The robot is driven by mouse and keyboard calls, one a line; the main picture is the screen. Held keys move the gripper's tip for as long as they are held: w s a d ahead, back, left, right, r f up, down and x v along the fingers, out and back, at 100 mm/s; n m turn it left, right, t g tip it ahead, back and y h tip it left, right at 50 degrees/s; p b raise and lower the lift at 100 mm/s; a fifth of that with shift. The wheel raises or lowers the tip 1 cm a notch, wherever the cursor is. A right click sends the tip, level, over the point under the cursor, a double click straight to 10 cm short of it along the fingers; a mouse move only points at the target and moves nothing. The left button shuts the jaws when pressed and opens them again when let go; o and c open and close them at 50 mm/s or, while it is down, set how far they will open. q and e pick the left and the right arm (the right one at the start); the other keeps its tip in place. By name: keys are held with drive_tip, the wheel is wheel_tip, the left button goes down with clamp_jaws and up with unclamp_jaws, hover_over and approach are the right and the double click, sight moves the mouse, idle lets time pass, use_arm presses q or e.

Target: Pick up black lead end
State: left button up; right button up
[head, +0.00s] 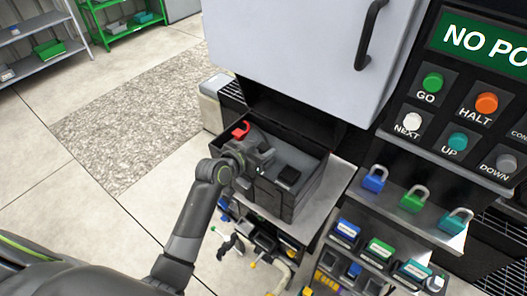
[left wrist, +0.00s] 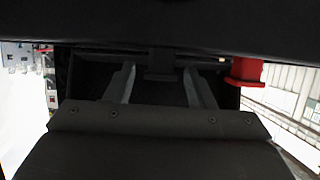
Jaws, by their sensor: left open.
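My left gripper (head: 262,160) is over the back left part of a black tote (head: 285,205). In the left wrist view its two grey fingers (left wrist: 160,85) are apart. A dark block, which looks like the black lead end (left wrist: 162,62), shows between and just beyond the fingers; I cannot tell whether they touch it. In the head view my gripper seems to hide that spot. A red lead end (head: 241,130) sits at the tote's back left rim and also shows right of the fingers in the left wrist view (left wrist: 246,70). My right gripper is not in view.
A small black block (head: 288,175) lies on the tote's grey floor. A large pale door (head: 305,50) stands behind it. A button panel (head: 470,115) and a shelf with padlocks (head: 411,200) are at right. Hanging tools (head: 262,240) are below the tote. Open floor lies left.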

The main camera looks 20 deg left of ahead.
sight(263, 147)
use_arm(q)
drive_tip(key=shift+x, duration=0.95)
drive_tip(key=shift+s, duration=0.1)
clamp_jaws()
wheel_tip(263, 147, up, 10)
drive_tip(key=shift+f+b, duration=0.1)
drive_tip(key=shift+b, duration=0.5)
